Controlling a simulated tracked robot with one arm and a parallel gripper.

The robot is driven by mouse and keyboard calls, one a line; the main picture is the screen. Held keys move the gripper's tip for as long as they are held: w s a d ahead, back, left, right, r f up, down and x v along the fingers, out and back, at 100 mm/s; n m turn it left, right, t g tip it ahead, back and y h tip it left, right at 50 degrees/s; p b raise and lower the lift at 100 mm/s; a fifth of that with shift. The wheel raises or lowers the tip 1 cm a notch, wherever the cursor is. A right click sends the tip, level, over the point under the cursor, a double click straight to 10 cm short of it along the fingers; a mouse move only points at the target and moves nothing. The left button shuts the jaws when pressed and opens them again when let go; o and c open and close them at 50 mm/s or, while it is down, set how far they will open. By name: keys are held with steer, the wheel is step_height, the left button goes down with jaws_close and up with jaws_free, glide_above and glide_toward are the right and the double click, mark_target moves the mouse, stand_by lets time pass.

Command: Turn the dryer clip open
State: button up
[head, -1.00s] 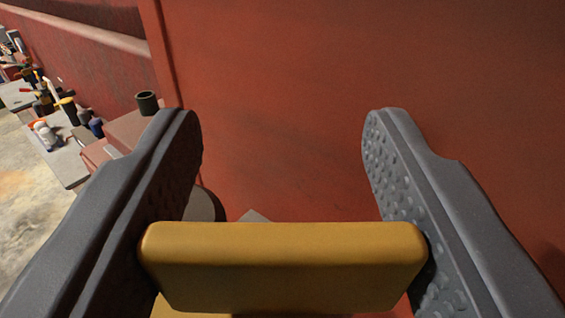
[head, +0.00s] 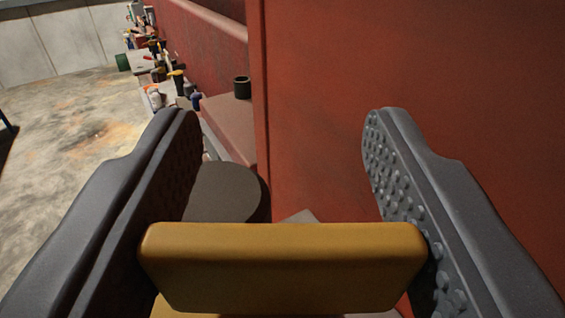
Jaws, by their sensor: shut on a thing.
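My gripper (head: 283,160) fills the lower part of the head view, with one dark grey studded finger on each side. It is shut on a yellow block-shaped piece (head: 282,265), which spans the gap between the fingers with its ends against them. I take this yellow piece to be the dryer clip's handle. Its lower part runs out of the picture, so what it joins to is hidden. The piece looks level across the view. A large red panel (head: 330,110) stands behind it.
A dark round-topped thing (head: 225,190) is just behind the left finger. A dark cup (head: 242,87) stands on a red ledge. Benches with bottles and tools (head: 160,90) line the red wall further back. Bare concrete floor (head: 70,130) is open at the left.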

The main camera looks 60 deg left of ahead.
steer(key=shift+s+r+n+g+y+p, duration=0.2)
steer(key=shift+n+g+y+p, duration=0.35)
steer(key=shift+n+g+p, duration=1.1)
steer(key=shift+s+r+n+g+y+p, duration=0.15)
steer(key=shift+g+y+p, duration=0.6)
steer(key=shift+p, duration=1.9)
steer(key=shift+w+g+p, duration=0.1)
steer(key=shift+g+p, duration=0.3)
steer(key=shift+g, duration=0.1)
steer(key=shift+a+f+n+g+p, duration=0.1)
steer(key=shift+f+n+g+p, duration=0.15)
steer(key=shift+n+g+p, duration=0.55)
steer(key=shift+c, duration=0.2)
steer(key=o, duration=1)
